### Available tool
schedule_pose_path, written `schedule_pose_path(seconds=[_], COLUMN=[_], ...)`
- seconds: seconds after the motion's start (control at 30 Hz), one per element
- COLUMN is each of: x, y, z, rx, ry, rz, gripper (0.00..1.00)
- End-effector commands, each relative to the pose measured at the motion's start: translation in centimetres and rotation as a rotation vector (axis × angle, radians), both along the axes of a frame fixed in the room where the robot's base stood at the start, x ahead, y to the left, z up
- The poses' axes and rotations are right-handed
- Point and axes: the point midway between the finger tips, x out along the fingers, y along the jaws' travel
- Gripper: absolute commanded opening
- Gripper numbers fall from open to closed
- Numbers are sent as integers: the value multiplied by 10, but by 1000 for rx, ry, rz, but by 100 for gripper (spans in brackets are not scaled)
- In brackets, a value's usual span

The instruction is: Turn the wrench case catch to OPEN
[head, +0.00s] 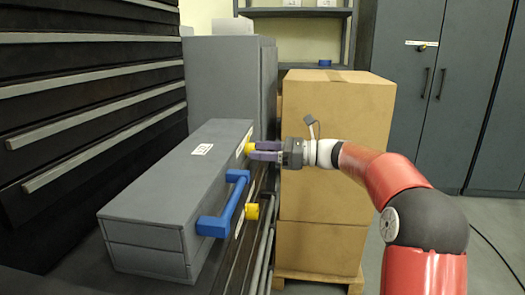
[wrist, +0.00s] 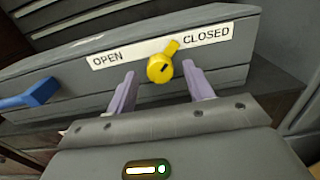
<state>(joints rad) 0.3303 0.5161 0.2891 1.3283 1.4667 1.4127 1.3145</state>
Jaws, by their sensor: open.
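The grey wrench case (head: 170,185) lies on a ledge in front of the dark drawers, with a blue handle (head: 228,208) on its front face. The handle's end also shows at the left in the wrist view (wrist: 28,95). A yellow catch (wrist: 160,68) sits on the front face in the wrist view, its lever tilted up and right toward the word CLOSED on the white label (wrist: 208,36). OPEN is at the label's left. My gripper (wrist: 160,80) is open, with one lilac finger on each side of the catch; I cannot tell whether either touches it.
Stacked cardboard boxes (head: 335,120) stand on a pallet close behind my gripper. Grey cabinets (head: 440,90) stand at the right, and dark drawers (head: 90,90) at the left. Floor at the lower right is clear except for a cable.

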Motion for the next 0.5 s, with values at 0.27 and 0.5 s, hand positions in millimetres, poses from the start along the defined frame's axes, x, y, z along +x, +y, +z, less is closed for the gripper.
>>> schedule_pose_path(seconds=[0.27,0.5], x=[0,0], y=[2,2], z=[0,0], rx=[0,0], ry=[0,0], rz=[-1,0], gripper=[52,21])
